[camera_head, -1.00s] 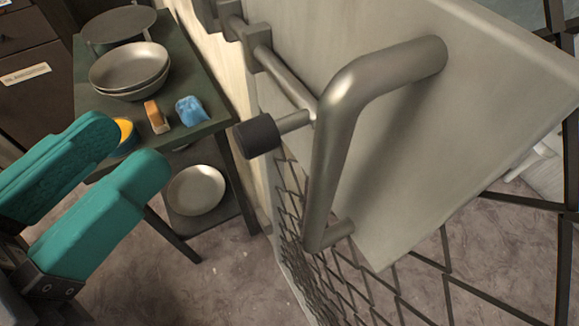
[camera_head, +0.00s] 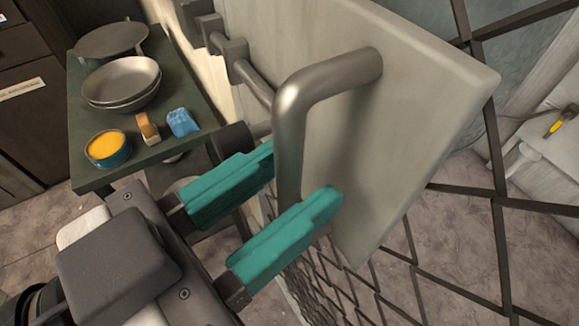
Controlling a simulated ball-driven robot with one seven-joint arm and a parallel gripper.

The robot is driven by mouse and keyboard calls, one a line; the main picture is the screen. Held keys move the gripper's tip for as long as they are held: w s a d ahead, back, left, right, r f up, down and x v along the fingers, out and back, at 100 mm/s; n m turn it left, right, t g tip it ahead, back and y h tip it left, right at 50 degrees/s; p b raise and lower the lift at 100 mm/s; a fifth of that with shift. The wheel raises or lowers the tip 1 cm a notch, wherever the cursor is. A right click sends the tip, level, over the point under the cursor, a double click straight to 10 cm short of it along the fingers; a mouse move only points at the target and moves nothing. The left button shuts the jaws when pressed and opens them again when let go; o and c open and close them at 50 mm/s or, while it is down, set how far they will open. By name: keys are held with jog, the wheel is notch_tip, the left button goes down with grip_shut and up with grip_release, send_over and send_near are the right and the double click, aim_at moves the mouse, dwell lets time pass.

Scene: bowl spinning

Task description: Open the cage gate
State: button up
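The cage gate carries a pale metal plate (camera_head: 400,125) with a bent metal pull handle (camera_head: 291,120). A sliding bolt (camera_head: 250,78) with a dark knob (camera_head: 232,142) runs along the plate's left side. Black wire mesh (camera_head: 335,285) shows below the plate. My gripper (camera_head: 305,180) has teal fingers spread apart, one on each side of the lower part of the handle. The handle's lower end is hidden behind the fingers. I cannot tell whether either finger touches the handle.
A dark green table (camera_head: 180,155) on the left holds metal bowls (camera_head: 122,82), a blue pot with yellow contents (camera_head: 108,148), an orange-brown block (camera_head: 148,128) and a blue item (camera_head: 182,122). A white surface (camera_head: 545,140) with a yellow-handled tool stands at right, beyond the mesh.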

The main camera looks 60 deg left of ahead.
jog(key=shift+w+a, duration=0.1)
jog(key=shift+w, duration=0.6)
jog(key=shift+c, duration=0.4)
grip_shut()
